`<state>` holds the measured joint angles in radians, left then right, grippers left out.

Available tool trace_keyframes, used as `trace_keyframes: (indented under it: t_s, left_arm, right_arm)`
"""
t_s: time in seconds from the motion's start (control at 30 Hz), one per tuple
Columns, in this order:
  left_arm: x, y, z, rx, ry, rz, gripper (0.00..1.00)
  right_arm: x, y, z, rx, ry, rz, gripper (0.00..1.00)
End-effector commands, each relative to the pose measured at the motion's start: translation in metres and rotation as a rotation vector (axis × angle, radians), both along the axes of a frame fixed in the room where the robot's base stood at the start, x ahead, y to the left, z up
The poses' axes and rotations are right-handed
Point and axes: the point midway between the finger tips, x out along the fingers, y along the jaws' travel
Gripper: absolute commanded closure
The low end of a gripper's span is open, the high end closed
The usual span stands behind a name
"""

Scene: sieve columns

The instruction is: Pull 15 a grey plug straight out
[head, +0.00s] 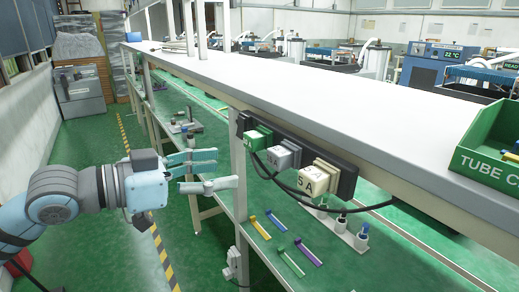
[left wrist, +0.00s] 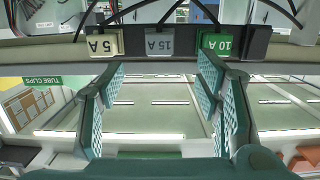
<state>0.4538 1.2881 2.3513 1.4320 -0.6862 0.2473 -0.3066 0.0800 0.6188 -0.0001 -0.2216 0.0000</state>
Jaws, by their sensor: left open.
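The grey plug (head: 284,156), marked 15 A, sits in a black socket strip (head: 347,186) on the front edge of the bench, between a green plug (head: 257,138) and a beige plug (head: 316,178) marked 5 A. In the left wrist view, which is upside down, the grey plug (left wrist: 159,42) lies ahead between the green 10 A plug (left wrist: 218,43) and the 5 A plug (left wrist: 104,43). My left gripper (head: 222,170) is open and empty, pointing at the strip and apart from it. Its fingers (left wrist: 162,75) spread to either side of the grey plug's line.
A white bench top (head: 300,105) runs above the strip. A black cable (head: 378,206) hangs beside the plugs. A green tube box (head: 480,170) stands at right. Coloured clips (head: 291,262) lie on the lower green shelf. Free room lies in front of the strip.

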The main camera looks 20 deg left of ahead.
Motion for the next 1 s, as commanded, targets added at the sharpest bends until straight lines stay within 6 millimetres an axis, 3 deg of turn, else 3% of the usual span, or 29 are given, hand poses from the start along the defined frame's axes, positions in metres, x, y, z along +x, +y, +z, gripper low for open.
trace_keyframes:
  t_s: [0.03, 0.07, 0.6, 1.0]
  left_arm:
    - [0.004, -0.006, 0.014, -0.014, -0.001, 0.001, 0.42]
    - [0.007, -0.008, 0.014, -0.017, -0.001, 0.006, 0.42]
    - [0.084, -0.069, -0.012, -0.012, 0.001, 0.01, 0.42]
    - [0.094, -0.077, -0.016, -0.005, 0.001, 0.011, 0.43]
  right_arm:
    - [0.003, 0.0, 0.023, 0.0, -0.004, 0.0, 0.6]
    - [0.004, 0.0, 0.028, 0.0, -0.007, 0.001, 0.6]
    - [0.006, -0.001, 0.046, -0.001, -0.009, 0.001, 0.6]
    - [0.006, -0.001, 0.046, -0.001, -0.009, 0.001, 0.6]
